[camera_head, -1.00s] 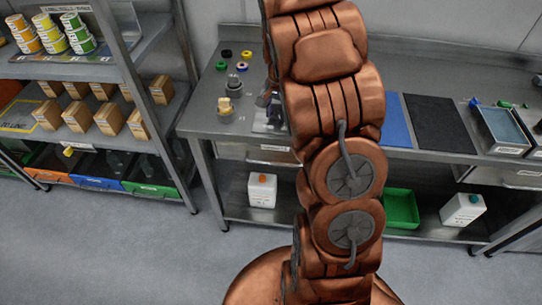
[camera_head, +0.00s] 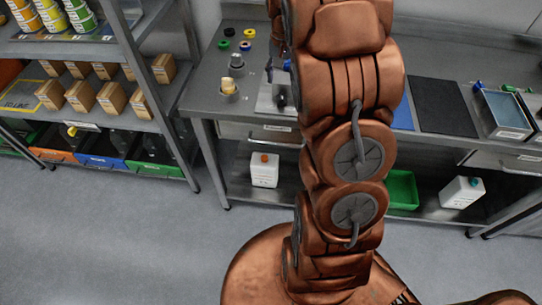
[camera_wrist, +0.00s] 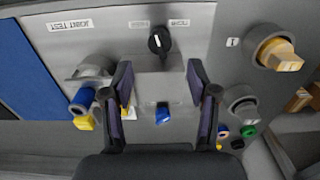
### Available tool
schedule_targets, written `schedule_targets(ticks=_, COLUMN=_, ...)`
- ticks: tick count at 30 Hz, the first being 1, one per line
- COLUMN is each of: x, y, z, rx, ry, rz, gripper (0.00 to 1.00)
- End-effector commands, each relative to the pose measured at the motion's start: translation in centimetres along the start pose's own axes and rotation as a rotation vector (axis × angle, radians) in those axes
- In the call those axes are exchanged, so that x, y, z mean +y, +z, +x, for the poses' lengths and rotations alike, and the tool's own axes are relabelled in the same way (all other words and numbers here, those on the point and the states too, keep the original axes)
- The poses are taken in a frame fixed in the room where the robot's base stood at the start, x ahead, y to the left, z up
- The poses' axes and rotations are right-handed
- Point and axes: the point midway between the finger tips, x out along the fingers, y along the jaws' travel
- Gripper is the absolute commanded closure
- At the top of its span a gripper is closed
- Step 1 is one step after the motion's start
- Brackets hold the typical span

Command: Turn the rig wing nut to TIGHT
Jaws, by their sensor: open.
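In the wrist view a black knob (camera_wrist: 158,40) with a white pointer line stands on a grey plate, between two small labels too small to read. It looks like the wing nut; its pointer is roughly upright in the picture. My gripper (camera_wrist: 158,75) is open, with dark padded fingers to the left and right, apart from the knob, which lies beyond the fingertips. Nothing is between the pads except the plate and a blue part (camera_wrist: 162,113) seen behind the gap. In the head view my arm hides most of the rig plate (camera_head: 268,98), and the gripper.
A JOINT TEST label (camera_wrist: 70,25) marks the plate. A blue-ended fitting (camera_wrist: 84,100) is left of the fingers. A tan-capped post (camera_wrist: 275,52) and a grey post (camera_wrist: 241,100) stand right. Coloured rings (camera_head: 228,32) lie at the bench's back left. A shelf rack (camera_head: 135,70) stands left.

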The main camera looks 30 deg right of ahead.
Motion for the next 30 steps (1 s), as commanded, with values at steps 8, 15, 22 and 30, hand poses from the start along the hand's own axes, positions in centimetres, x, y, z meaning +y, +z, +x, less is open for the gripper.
schedule_targets(ticks=8, x=-0.5, y=1.9, z=-1.4, rx=-0.008, ry=0.004, rz=-0.029, gripper=0.41)
schedule_targets(ticks=15, x=-1.1, y=4.8, z=-2.4, rx=-0.016, ry=0.009, rz=-0.076, gripper=0.41)
schedule_targets(ticks=22, x=-1.5, y=8.2, z=-3.2, rx=-0.030, ry=0.014, rz=-0.132, gripper=0.41)
schedule_targets(ticks=30, x=-1.8, y=12.2, z=-4.0, rx=-0.045, ry=0.017, rz=-0.199, gripper=0.41)
